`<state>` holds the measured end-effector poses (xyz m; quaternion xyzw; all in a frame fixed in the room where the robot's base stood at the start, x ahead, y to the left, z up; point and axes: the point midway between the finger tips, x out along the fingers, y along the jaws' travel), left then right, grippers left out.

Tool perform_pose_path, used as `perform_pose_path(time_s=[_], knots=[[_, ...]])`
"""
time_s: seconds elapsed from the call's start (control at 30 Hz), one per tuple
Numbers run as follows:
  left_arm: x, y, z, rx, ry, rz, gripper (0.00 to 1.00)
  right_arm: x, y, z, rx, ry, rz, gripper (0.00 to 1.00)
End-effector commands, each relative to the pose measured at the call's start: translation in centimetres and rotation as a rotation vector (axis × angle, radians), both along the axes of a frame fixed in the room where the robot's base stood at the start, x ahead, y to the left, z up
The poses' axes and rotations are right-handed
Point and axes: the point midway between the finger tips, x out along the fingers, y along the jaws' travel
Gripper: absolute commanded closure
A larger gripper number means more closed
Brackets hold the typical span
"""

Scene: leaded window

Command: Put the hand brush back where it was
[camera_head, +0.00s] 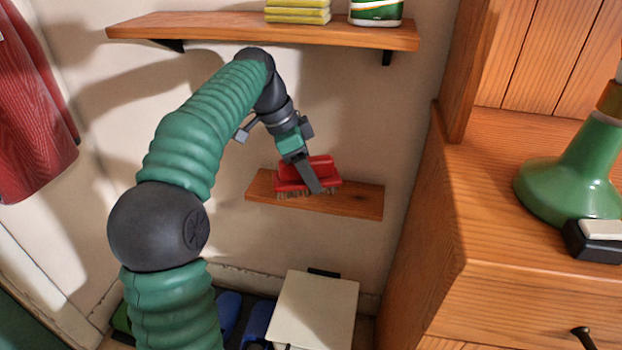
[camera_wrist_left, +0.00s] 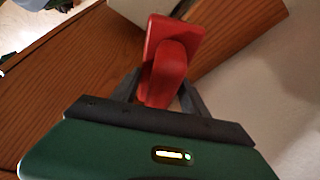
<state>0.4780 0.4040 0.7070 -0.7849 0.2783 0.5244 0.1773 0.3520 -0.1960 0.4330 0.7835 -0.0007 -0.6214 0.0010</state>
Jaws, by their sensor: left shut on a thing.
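The red hand brush (camera_head: 322,168) is at the small lower wall shelf (camera_head: 358,201), its pale bristles facing down. My left gripper (camera_head: 316,186) is shut on the brush, reaching it from above. In the left wrist view the red brush (camera_wrist_left: 165,60) sits between the two dark fingers of my left gripper (camera_wrist_left: 160,92), with the wooden shelf (camera_wrist_left: 75,75) behind it. The bristles are close to the shelf board; I cannot tell whether they touch it. My right gripper is not in view.
An upper shelf (camera_head: 230,30) above my arm holds yellow sponges (camera_head: 297,11) and a green and white container (camera_head: 376,12). A wooden cabinet (camera_head: 500,230) with a green lamp-like base (camera_head: 568,176) stands at right. A pale bin lid (camera_head: 314,308) is below.

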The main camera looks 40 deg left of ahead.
Motion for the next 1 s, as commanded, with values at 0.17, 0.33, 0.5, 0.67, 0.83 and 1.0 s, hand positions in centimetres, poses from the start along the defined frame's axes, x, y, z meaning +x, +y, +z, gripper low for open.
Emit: perform_pose_path(time_s=[0.17, 0.33, 0.5, 0.67, 0.83, 1.0], knots=[[2.5, 1.9, -0.2, -0.001, -0.003, -0.003, 0.8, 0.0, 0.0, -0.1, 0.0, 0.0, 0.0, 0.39], [3.5, 2.9, -0.6, 0.001, -0.002, 0.0, 0.8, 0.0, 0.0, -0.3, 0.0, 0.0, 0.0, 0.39], [3.5, 2.9, -3.6, 0.0, 0.0, 0.001, 0.8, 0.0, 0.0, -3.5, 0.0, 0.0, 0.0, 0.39], [3.5, 2.9, -4.1, 0.001, -0.001, 0.002, 0.91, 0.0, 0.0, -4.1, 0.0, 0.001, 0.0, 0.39], [3.5, 2.9, -4.0, 0.0, 0.002, 0.001, 0.41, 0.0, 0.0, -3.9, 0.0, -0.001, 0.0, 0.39], [3.5, 2.9, -4.0, 0.0, 0.001, 0.001, 0.26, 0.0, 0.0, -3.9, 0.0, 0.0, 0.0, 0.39]])
